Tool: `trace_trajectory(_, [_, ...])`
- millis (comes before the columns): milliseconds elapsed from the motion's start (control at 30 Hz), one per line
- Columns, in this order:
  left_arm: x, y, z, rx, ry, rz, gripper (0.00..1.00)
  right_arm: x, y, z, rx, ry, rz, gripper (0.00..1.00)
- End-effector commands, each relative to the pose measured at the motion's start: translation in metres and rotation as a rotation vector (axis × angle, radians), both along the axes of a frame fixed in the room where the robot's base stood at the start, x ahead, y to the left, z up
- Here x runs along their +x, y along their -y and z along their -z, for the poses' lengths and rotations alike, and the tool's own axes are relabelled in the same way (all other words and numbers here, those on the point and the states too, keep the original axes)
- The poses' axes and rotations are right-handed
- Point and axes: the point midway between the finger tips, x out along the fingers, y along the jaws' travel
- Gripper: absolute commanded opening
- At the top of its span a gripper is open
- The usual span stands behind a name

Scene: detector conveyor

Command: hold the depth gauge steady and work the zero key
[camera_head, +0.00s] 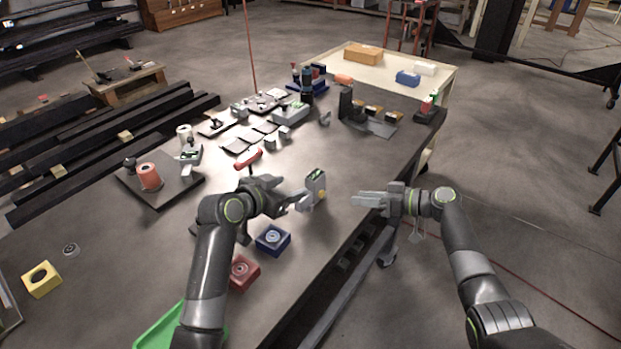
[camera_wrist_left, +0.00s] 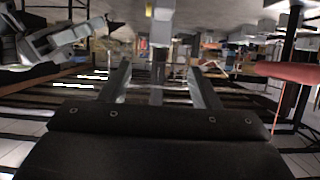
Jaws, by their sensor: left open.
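The depth gauge appears to be the small grey upright device with a green display (camera_head: 316,185) and a yellow spot low on its face. It stands over the middle of the table near the front edge. My left gripper (camera_head: 299,199) is open right beside its left side; contact is unclear. In the left wrist view a pale grey upright piece (camera_wrist_left: 158,62), perhaps the gauge, shows between the open fingers (camera_wrist_left: 160,85). My right gripper (camera_head: 356,200) points left toward the gauge, apart from it; its finger gap is unclear. I cannot make out the zero key for certain.
A grey stand (camera_head: 368,122) is at the back right. The table (camera_head: 345,165) is clear behind the gauge.

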Motion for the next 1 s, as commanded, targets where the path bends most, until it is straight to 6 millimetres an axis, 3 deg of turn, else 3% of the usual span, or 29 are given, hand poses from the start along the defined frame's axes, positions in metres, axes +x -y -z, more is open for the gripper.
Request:
trace_trajectory(600, [0.062, 0.045, 0.032, -0.001, -0.001, 0.001, 0.56, 0.000, 0.000, 0.000, 0.000, 0.000, 0.000, 0.36])
trace_trajectory(1000, [0.083, 0.060, 0.042, -0.002, 0.000, -0.001, 0.56, 0.000, 0.000, 0.000, 0.000, 0.000, 0.000, 0.36])
